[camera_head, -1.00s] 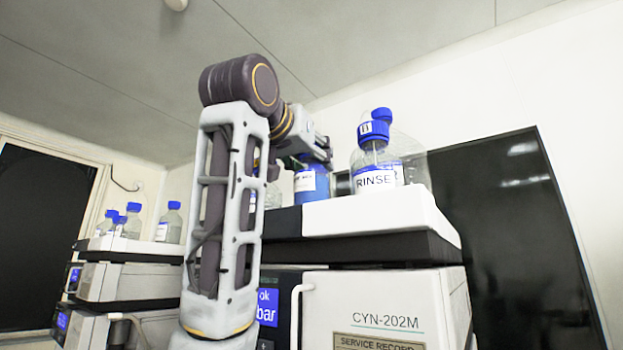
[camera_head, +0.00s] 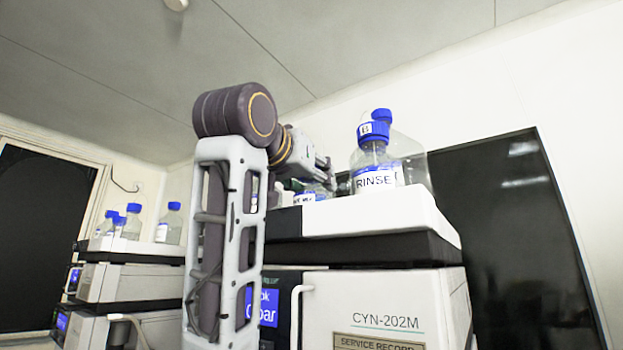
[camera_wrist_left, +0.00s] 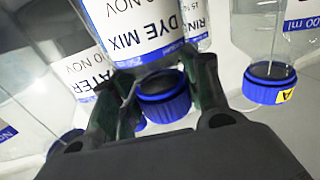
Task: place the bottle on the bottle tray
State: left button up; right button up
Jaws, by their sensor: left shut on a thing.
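My left gripper (camera_head: 322,172) is over the top of the right-hand instrument stack. In the left wrist view the gripper (camera_wrist_left: 165,88) is shut on a bottle labelled DYE MIX (camera_wrist_left: 148,28), near its blue cap (camera_wrist_left: 165,100). In the head view only a small part of this bottle (camera_head: 305,197) shows, behind the rim of the white bottle tray (camera_head: 365,217). The tray hides its base, so I cannot tell whether it touches the tray. My right gripper is not in view.
A RINSE bottle marked B (camera_head: 376,180) stands on the tray, right of my gripper, with another clear bottle behind it. In the wrist view a WATER bottle (camera_wrist_left: 88,70) is close beside the held one. Another stack with several bottles (camera_head: 168,225) is at left.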

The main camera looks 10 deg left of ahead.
pick_arm(q)
jog(key=shift+f, duration=0.2)
dwell(0.3)
jog(key=o, duration=0.9)
jog(key=shift+s, duration=0.1)
jog(key=o, duration=0.4)
jog(key=shift+o, duration=0.2)
jog(key=shift+r, duration=0.1)
